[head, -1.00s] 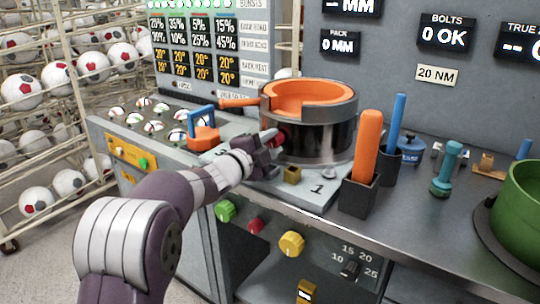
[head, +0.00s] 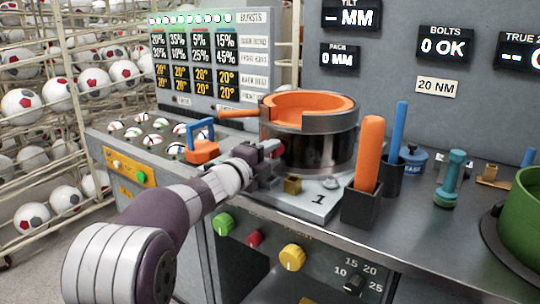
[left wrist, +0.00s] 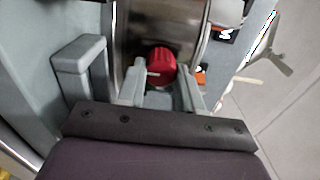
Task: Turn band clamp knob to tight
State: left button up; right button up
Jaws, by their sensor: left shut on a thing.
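The red band clamp knob (left wrist: 160,67) shows in the left wrist view between my two grey fingertips, with a pale line across its face. In the head view only a sliver of the red knob (head: 278,151) shows beside the fingers. It sits at the left side of the dark banded cylinder (head: 318,150), which has an orange ring (head: 330,103) inside its top. My left gripper (head: 269,158) is shut on the knob; it also shows in the left wrist view (left wrist: 161,88). My right gripper is not in view.
A small brass block (head: 292,186) stands close below the gripper on the plate marked 1. An orange-handled tool stands in a dark holder (head: 361,207) to the right. A blue-handled orange tool (head: 202,147) is left of the gripper. Green, red and yellow panel knobs (head: 292,257) lie below.

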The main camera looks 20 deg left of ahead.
pick_arm(q)
jog(key=o, duration=1)
jog(key=shift+o, duration=0.2)
jog(key=p+v, duration=0.1)
jog(key=v, duration=1.1)
jog(key=shift+s, duration=0.3)
jog(key=shift+a, duration=0.15)
